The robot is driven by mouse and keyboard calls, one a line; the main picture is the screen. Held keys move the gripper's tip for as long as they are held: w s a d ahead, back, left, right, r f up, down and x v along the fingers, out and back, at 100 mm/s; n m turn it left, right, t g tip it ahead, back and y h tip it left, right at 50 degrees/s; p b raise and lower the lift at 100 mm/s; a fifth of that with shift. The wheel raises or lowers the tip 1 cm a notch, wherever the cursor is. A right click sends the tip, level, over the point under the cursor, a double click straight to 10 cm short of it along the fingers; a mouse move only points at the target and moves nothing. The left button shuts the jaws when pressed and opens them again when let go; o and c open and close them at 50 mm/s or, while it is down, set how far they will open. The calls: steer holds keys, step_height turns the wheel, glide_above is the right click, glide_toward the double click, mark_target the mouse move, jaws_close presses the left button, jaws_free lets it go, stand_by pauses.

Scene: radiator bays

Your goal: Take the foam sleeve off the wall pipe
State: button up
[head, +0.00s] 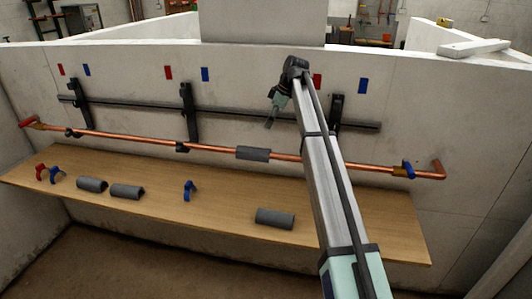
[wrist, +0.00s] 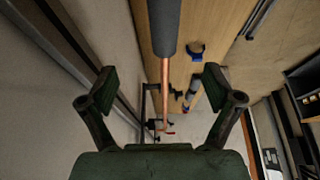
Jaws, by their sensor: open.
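The grey foam sleeve (head: 253,153) sits around the copper wall pipe (head: 215,149), right of the pipe's middle. In the wrist view the sleeve (wrist: 164,27) is at the top centre, with bare pipe (wrist: 165,85) running on below it. My gripper (head: 271,112) is above the pipe near the wall, slightly right of and higher than the sleeve. In the wrist view my gripper (wrist: 160,90) has its two fingers wide apart with nothing held between them. The sleeve appears beyond the fingertips, apart from them.
A wooden shelf (head: 225,220) below the pipe bears loose grey sleeve pieces (head: 275,218) and red and blue clips (head: 190,190). A dark rail (head: 230,112) with upright brackets (head: 188,110) runs above the pipe. A blue-handled valve (head: 408,168) is at the pipe's right end.

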mark_target(257, 149)
steer(key=p+x, duration=0.2)
steer(key=x, duration=0.9)
steer(key=shift+p, duration=0.3)
steer(key=shift+s+a+f+p, duration=0.2)
steer(key=shift+f+p, duration=0.15)
steer(key=shift+f, duration=0.05)
steer(key=p+x, duration=0.1)
steer(key=x, duration=0.3)
steer(key=shift+s+f, duration=0.15)
steer(key=c, duration=1.1)
